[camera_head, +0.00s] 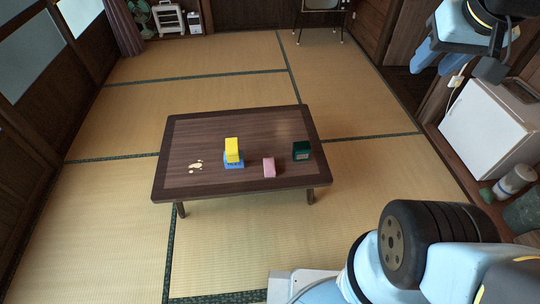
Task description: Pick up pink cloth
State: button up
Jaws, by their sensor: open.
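The pink cloth (269,168) looks like a small folded, block-shaped bundle. It sits on the low dark wooden table (190,130), near its front edge and right of centre. My gripper (433,59) is at the upper right of the view, high up and well away from the table and the cloth. Its blue fingers are open, and I see nothing between them.
A yellow block (232,147) stands on a blue item (233,163) left of the cloth. A dark green box (301,150) is to its right. A white fridge-like cabinet (490,130) stands at right. Tatami around the table is clear.

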aim_at(269, 171)
jog(key=i, duration=0.9)
jog(key=z, duration=0.05)
